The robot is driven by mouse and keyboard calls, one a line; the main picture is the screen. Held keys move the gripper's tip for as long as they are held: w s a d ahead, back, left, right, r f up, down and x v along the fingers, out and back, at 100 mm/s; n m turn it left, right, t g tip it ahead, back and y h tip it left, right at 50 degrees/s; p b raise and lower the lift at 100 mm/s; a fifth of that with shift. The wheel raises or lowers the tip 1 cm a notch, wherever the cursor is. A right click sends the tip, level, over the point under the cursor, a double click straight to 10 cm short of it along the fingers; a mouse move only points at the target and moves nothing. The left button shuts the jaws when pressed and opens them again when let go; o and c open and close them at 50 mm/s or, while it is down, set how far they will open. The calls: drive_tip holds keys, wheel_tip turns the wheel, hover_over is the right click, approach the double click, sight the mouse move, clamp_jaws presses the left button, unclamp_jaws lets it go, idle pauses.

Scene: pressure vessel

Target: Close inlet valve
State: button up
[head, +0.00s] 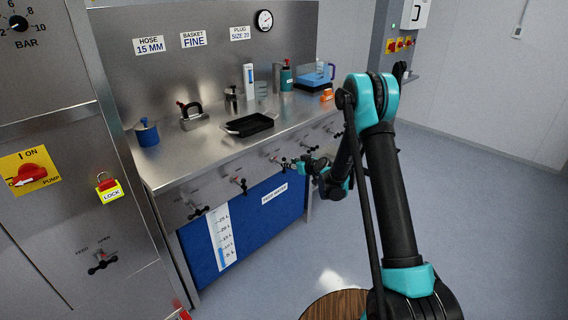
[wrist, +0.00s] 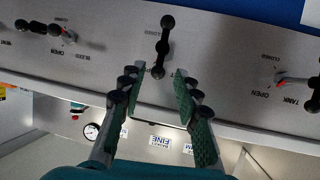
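In the wrist view my gripper (wrist: 155,76) is open, with its two green-padded fingers on either side of the lower end of a black valve handle (wrist: 163,45). This handle is a bar with knobbed ends, close to upright in the picture. Its label is mostly hidden behind the fingers, so I cannot read whether it is the inlet valve. A "closed" mark shows near its upper end. I cannot tell whether the fingers touch it. In the head view my gripper (head: 308,166) is at the bench's front panel, among the row of valves.
In the wrist view the tank valve (wrist: 285,80) is at right and the bleed valve (wrist: 40,28) at left. The bench (head: 195,150) carries a black tray (head: 249,125), a blue pot (head: 147,134) and bottles. The floor at right is clear.

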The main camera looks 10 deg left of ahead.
sight(280, 163)
drive_tip(key=x, duration=0.6)
drive_tip(key=shift+w+a+f, duration=0.1)
drive_tip(key=shift+w+a, duration=0.05)
drive_tip(key=shift+w, duration=0.05)
clamp_jaws()
